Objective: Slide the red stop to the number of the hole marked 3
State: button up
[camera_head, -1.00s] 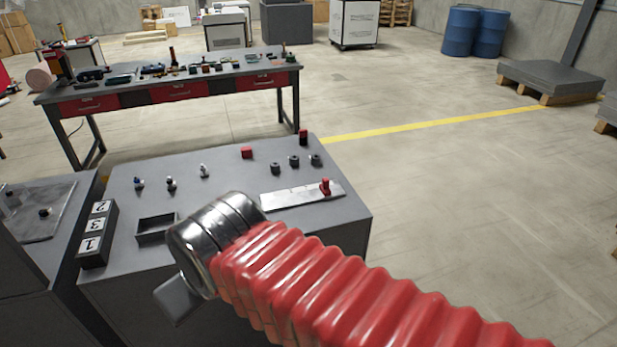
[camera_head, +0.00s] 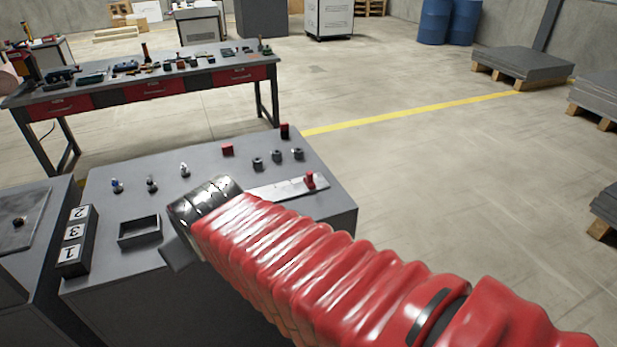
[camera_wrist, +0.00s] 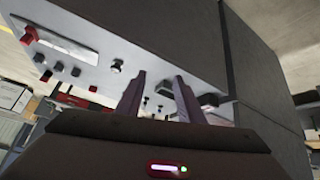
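The red stop (camera_head: 309,180) stands near the right end of a pale metal strip (camera_head: 285,188) on top of the grey cabinet. In the wrist view the stop (camera_wrist: 30,36) is at the upper left. A dark block (camera_head: 84,260) with white plates reading 2, 3 and 1 stands at the cabinet's left; 3 is in the middle (camera_head: 75,232). My gripper (camera_wrist: 160,76) is open, with nothing seen between its two fingers. My arm hides the strip's left end.
An open dark tray (camera_head: 139,231), three small knobs at the back left, a red block (camera_head: 227,150), three dark round pieces and a dark red-topped post (camera_head: 284,131) are on the cabinet. A workbench (camera_head: 150,88) stands behind.

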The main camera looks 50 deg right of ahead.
jog(key=w+d+f+m+t+h, duration=0.1)
jog(key=w+d, duration=0.2)
jog(key=d, duration=0.3)
jog(key=w+d+f+h, duration=0.2)
jog(key=w+d, duration=0.1)
jog(key=d, duration=0.3)
jog(key=m+t+h, duration=0.2)
jog(key=t, duration=0.3)
send_near(311, 178)
jog(key=w+a, duration=0.1)
jog(key=w, duration=0.1)
jog(key=w+a, duration=0.2)
jog(key=w+a+f, duration=0.1)
jog(key=w+a, duration=0.1)
jog(key=shift+a, duration=0.25)
jog(key=s+d, duration=0.1)
jog(key=s, duration=0.1)
jog(key=s+d+f+m+t+h, duration=0.1)
jog(key=s, duration=0.2)
jog(key=s+d+f+t+h, duration=0.1)
jog(key=s, duration=0.1)
jog(key=shift+s+d+m, duration=0.1)
jog(key=shift+s+m, duration=0.1)
jog(key=shift+m, duration=0.1)
jog(key=shift+s, duration=0.45)
jog(key=shift+w+d, duration=0.1)
jog(key=shift+w, duration=0.05)
jog(key=x, duration=1.3)
jog(key=shift+w+d+r, duration=0.25)
jog(key=shift+r, duration=0.15)
